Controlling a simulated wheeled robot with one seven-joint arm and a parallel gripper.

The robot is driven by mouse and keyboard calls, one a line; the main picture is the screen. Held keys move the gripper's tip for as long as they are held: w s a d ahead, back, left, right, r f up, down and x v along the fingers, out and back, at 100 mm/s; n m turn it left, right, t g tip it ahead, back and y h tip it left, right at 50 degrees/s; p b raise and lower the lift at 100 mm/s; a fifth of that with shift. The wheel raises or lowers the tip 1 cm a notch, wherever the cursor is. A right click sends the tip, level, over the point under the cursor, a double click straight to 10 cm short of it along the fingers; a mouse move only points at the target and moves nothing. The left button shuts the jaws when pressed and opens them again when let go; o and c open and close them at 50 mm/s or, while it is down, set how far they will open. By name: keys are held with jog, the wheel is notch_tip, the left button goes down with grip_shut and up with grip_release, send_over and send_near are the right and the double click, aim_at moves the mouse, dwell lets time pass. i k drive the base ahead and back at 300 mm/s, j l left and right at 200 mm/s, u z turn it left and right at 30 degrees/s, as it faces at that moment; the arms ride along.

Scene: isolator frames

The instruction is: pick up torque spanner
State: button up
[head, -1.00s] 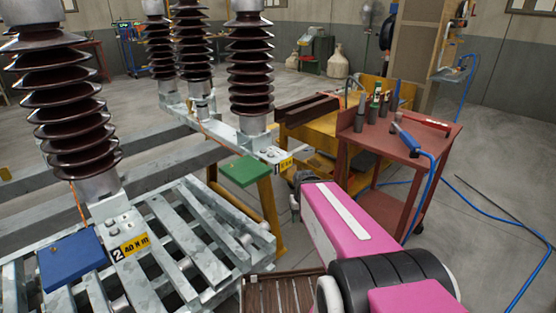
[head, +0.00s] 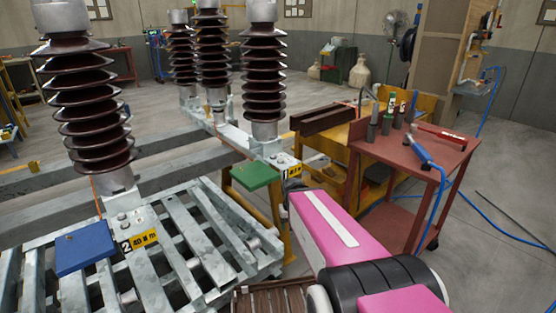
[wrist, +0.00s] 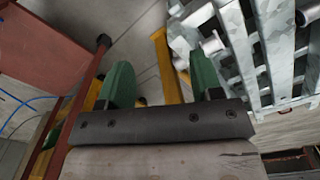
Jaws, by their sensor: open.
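A red bar-shaped tool with a pale label (head: 441,133), which looks like the torque spanner, lies on the top of the red-brown table (head: 400,150) at the right of the head view. I cannot be sure it is the spanner. My pink arm reaches forward left of this table and hides most of my gripper in the head view. In the wrist view my gripper (wrist: 162,78) has its two green fingers apart with nothing between them. Floor and a yellow post show beyond the fingers. The spanner is not seen in the wrist view.
A blue-handled tool (head: 424,156) with a blue hose and several upright bottles or tools share the table. A green plate (head: 255,177) on a yellow stand is left of my arm. A slatted grey metal frame (head: 190,255) with tall brown insulators fills the left.

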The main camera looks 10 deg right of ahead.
aim_at(414, 127)
jog(key=z, duration=1.6)
